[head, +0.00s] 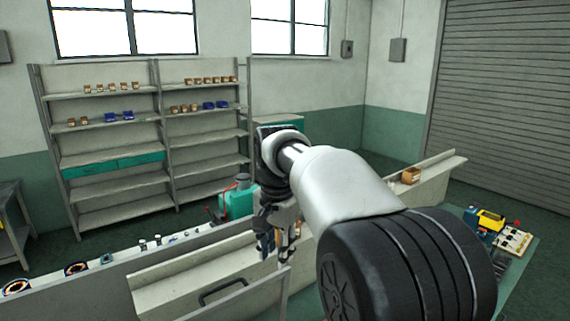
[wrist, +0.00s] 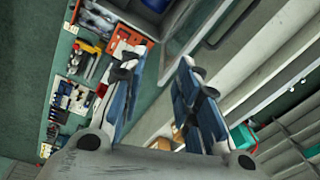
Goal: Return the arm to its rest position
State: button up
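My arm (head: 345,185) reaches forward from the lower right in the head view, its pale forearm in front of the bench. My gripper (head: 276,250) hangs from its end with the fingers pointing down, above or beside the pale bench panels; the exact gap cannot be told. In the wrist view my gripper (wrist: 158,60) shows two blue-and-grey fingers set well apart, with nothing held between them.
A teal machine (head: 237,200) stands close behind my gripper. A pale panel with a dark handle (head: 222,291) is in front. A small brown box (head: 411,175) sits on the right ledge. Tools (head: 491,219) lie at right. Shelving (head: 110,187) stands at the back.

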jog(key=s+d+f+n+t+b, duration=0.1)
jog(key=s+d+f+n+b, duration=0.15)
jog(key=s+d+b, duration=0.45)
jog(key=s+d+f+n+t+b, duration=0.1)
jog(key=s+d+f+b, duration=0.25)
jog(key=s, duration=0.55)
jog(key=s+d+f+n+b, duration=0.1)
jog(key=s+f+b, duration=0.3)
jog(key=s+f, duration=0.4)
jog(key=s+d+f+n+t+b, duration=0.1)
jog(key=s+d+f+b, duration=0.3)
jog(key=s+f, duration=0.4)
jog(key=shift+s+d+f+n+t, duration=0.2)
jog(key=shift+d+f+n+t, duration=0.15)
jog(key=shift+f+n, duration=0.4)
jog(key=shift+d+f, duration=0.1)
jog(key=shift+d, duration=0.05)
